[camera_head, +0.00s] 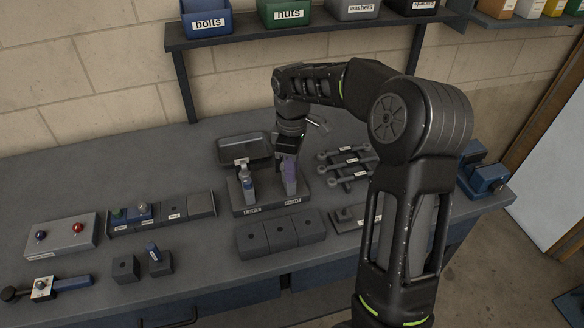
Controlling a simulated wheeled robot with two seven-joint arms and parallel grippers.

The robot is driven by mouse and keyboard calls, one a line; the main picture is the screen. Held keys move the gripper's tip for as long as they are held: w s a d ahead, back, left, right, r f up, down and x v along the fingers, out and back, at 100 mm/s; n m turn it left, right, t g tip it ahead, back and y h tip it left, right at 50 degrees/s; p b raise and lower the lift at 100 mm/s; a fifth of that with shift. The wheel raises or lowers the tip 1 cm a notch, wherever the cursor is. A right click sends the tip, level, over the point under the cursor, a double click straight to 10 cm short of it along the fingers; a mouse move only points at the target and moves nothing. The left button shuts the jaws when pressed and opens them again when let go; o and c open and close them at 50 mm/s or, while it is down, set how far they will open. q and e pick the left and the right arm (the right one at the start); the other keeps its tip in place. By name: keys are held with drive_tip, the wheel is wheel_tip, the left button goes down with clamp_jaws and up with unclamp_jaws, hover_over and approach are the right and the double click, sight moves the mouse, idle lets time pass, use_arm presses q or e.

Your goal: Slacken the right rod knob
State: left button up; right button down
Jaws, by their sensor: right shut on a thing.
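A dark block fixture (271,206) on the workbench carries front labels reading LEFT and RIGHT. My left gripper is not in view.
A dark tray (243,150) sits behind the fixture. Wrenches on a rack (346,160) lie to its right, close to my right arm. Dark blocks (281,235) stand in front. A box with red and dark buttons (60,236) is at left. A blue vise (484,178) is at right.

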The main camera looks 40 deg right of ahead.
idle(0.4)
drive_tip(key=c, duration=1.3)
unclamp_jaws()
drive_tip(key=shift+o, duration=0.2)
